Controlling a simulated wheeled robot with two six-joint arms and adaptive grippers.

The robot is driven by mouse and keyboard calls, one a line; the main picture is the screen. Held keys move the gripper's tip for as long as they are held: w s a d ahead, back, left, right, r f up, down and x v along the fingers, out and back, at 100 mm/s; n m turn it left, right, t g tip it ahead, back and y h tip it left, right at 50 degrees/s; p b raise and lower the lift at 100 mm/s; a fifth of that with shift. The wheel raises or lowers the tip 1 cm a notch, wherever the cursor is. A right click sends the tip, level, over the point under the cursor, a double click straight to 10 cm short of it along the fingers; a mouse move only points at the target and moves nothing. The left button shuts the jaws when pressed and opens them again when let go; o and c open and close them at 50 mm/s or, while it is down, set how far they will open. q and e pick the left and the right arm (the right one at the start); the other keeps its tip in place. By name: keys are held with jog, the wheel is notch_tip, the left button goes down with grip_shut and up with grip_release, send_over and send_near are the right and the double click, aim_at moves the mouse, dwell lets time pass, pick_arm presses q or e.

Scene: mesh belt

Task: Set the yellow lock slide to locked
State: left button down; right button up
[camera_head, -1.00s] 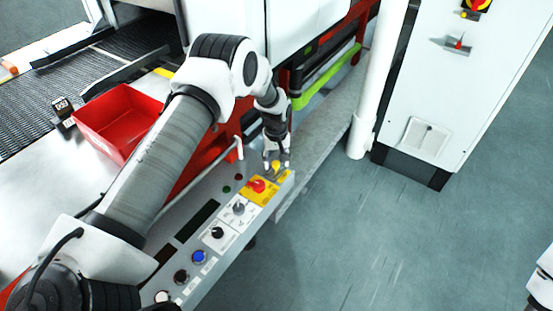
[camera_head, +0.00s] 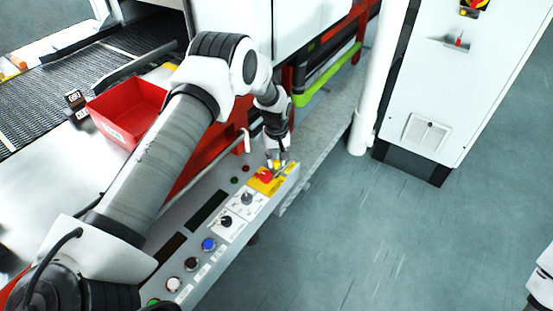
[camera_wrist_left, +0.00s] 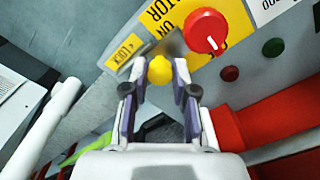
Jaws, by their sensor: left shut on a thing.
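The yellow lock slide (camera_wrist_left: 160,70) shows as a yellow knob between the fingertips in the left wrist view. My left gripper (camera_wrist_left: 160,82) is shut on it. Beside it a yellow plate carries the word LOCK (camera_wrist_left: 124,53), and a red rotary knob (camera_wrist_left: 206,31) with a white mark sits on a yellow label. In the head view my left gripper (camera_head: 277,160) is at the far end of the control panel, beside the red knob (camera_head: 265,174), and largely covers the slide. My right gripper is not seen; only a bit of my right arm shows at the lower right edge.
The grey control panel (camera_head: 224,180) holds black selector knobs, a blue button (camera_head: 209,244) and other buttons. A red bin (camera_head: 128,112) stands near the mesh belt (camera_head: 45,100). A white post (camera_head: 366,110) and white cabinet (camera_head: 455,80) stand right. The floor between is clear.

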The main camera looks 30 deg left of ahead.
aim_at(274, 162)
pick_arm(q)
jog(key=c, duration=1)
grip_release()
jog(key=shift+s+f, duration=0.2)
jog(key=shift+o, duration=0.4)
jog(key=shift+a, duration=0.25)
jog(key=shift+w+d+r, duration=0.1)
jog(key=shift+d+r, duration=0.05)
jog(key=shift+r, duration=0.35)
notch_tip(274, 162, up, 11)
